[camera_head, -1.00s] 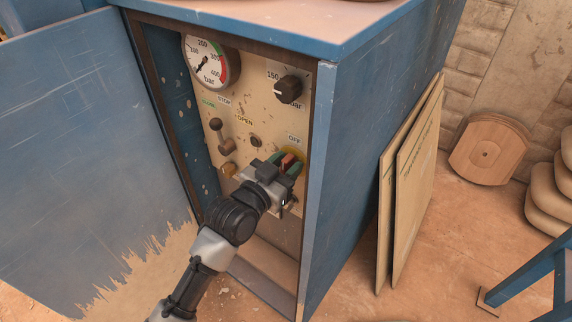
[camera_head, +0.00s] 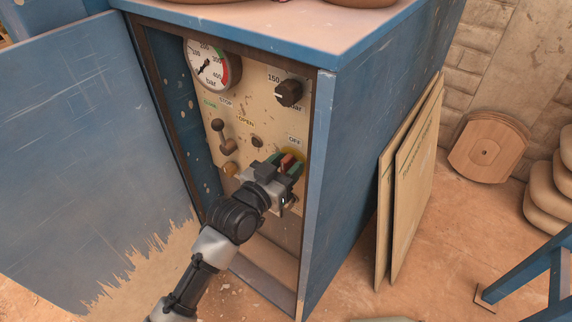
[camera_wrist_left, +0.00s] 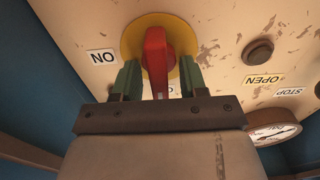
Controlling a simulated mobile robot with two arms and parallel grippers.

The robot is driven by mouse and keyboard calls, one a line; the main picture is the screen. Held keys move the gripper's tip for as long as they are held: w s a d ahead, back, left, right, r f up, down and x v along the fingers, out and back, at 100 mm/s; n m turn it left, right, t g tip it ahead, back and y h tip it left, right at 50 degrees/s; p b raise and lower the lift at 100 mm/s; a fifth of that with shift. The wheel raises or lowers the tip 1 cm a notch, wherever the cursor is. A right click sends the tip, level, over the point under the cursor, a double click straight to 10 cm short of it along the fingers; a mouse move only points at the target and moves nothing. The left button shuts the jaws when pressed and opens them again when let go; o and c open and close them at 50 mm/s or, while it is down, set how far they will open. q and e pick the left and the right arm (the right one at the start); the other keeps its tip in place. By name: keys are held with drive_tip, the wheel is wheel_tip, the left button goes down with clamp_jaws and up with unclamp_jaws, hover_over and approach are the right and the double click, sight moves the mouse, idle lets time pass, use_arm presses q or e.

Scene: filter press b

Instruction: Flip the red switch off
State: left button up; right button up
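The red switch (camera_head: 287,161) is a rotary handle on a round yellow plate, low on the right of the control panel. An OFF label (camera_head: 294,139) is above it. In the left wrist view, the red switch (camera_wrist_left: 156,58) stands between the green fingers, and an upside-down ON label (camera_wrist_left: 102,57) is to the left. My left gripper (camera_head: 286,166) is open, with one finger on each side of the handle. In the wrist view (camera_wrist_left: 159,77) gaps show between handle and fingers. Another label behind the handle is mostly hidden. My right gripper is not in view.
The panel also has a pressure gauge (camera_head: 206,64), a black knob (camera_head: 288,93) and a brown lever (camera_head: 221,136). It sits recessed in a blue cabinet (camera_head: 362,130). The open blue door (camera_head: 90,160) stands left. Boards (camera_head: 410,190) lean on the right side.

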use_arm(q)
drive_tip(key=shift+s, duration=0.1)
drive_tip(key=shift+s+a, duration=0.25)
drive_tip(key=shift+s, duration=0.05)
drive_tip(key=v, duration=1)
drive_tip(key=shift+p, duration=0.45)
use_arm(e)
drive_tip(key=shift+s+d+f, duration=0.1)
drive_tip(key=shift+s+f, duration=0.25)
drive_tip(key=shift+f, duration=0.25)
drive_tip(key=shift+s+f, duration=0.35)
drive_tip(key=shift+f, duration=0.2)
use_arm(q)
drive_tip(key=shift+w, duration=0.1)
